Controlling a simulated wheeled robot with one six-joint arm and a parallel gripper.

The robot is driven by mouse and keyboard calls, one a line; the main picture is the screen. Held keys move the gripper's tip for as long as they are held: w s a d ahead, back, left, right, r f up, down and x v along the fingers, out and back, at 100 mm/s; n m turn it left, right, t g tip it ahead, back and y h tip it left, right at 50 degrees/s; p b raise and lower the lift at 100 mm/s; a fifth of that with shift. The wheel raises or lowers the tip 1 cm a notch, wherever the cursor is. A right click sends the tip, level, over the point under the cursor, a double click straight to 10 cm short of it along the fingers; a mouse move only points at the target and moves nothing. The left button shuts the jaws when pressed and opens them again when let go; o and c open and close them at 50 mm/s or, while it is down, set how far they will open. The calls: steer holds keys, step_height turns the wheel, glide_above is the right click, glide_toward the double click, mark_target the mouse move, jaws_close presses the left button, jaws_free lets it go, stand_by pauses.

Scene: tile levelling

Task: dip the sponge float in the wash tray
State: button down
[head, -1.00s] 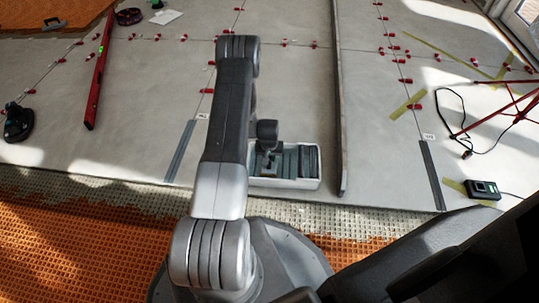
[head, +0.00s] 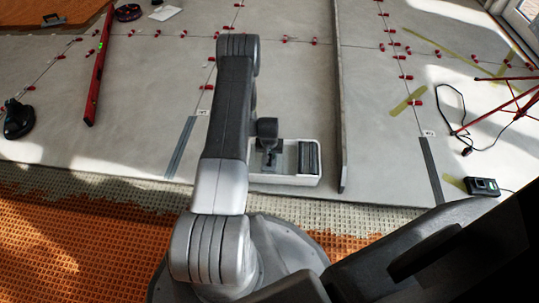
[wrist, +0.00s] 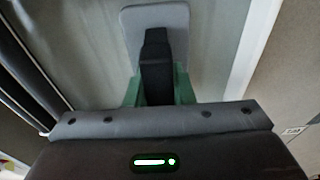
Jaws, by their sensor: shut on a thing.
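The wash tray (head: 285,181) is a white rectangular tub on the grey tiles, just right of my arm in the head view. Dark ribbed bars (head: 308,157) fill its right end. In the wrist view, its pale wall (wrist: 252,50) runs along the right. My gripper (head: 268,160) points down over the left part of the tray. It is shut on the sponge float, a grey pad (wrist: 178,40) with a black handle (wrist: 156,75) between the green fingers. The pad is over or inside the tray; whether it touches the bottom cannot be told. My arm hides the tray's left end.
A long grey straightedge (head: 340,100) stands close right of the tray. A red level (head: 98,75) and a black suction tool (head: 17,120) lie at left. A small black device (head: 482,187) and red tripod legs (head: 495,115) are at right. Orange matting covers the front floor.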

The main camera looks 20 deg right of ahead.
steer(key=shift+r, duration=0.15)
stand_by(0.4)
steer(key=shift+r+p, duration=2.8)
steer(key=shift+r, duration=2.9)
